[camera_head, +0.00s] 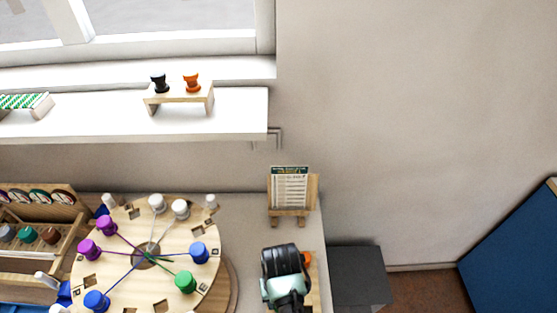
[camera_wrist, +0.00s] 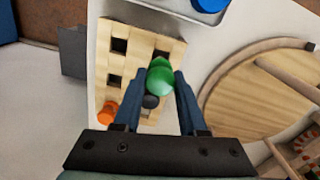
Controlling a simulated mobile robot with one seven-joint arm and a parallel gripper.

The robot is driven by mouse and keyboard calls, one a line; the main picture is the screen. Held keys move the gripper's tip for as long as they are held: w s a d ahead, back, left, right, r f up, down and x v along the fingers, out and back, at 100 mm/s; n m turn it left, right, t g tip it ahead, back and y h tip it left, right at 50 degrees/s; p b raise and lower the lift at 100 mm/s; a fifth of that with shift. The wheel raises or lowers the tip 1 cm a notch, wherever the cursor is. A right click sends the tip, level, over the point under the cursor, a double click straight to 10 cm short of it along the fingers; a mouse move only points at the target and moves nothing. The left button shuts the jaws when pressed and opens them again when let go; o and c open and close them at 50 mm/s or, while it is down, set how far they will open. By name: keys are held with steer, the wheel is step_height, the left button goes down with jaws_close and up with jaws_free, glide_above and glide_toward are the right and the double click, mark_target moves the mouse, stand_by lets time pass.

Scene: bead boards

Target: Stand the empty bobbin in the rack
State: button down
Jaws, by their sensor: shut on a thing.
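My gripper (camera_wrist: 159,77) is shut on a green bobbin (camera_wrist: 160,80), which sits between the fingertips in the wrist view. Whether any thread is on it I cannot tell. Below it in the picture is a wooden rack (camera_wrist: 138,50) with several square holes. An orange bobbin (camera_wrist: 105,113) stands at the rack's lower left, and a dark round piece (camera_wrist: 151,101) shows just under the green bobbin. In the head view my gripper (camera_head: 285,290) and wrist cover most of the rack (camera_head: 314,277); the orange bobbin (camera_head: 307,258) shows beside them. The held bobbin is hidden there.
A round board (camera_head: 130,235) with several coloured bobbins and threads stands left of my gripper. A card on a stand (camera_head: 290,190) is behind it. A small bench (camera_head: 180,95) with black and orange bobbins is on the shelf.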

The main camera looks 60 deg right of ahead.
steer(key=shift+f, duration=2.15)
steer(key=shift+f, duration=0.2)
steer(key=shift+c, duration=2.3)
jaws_free()
steer(key=shift+r, duration=0.15)
step_height(320, 180, up, 12)
steer(key=shift+w+f, duration=0.1)
steer(key=shift+f, duration=0.15)
steer(key=shift+r, duration=0.3)
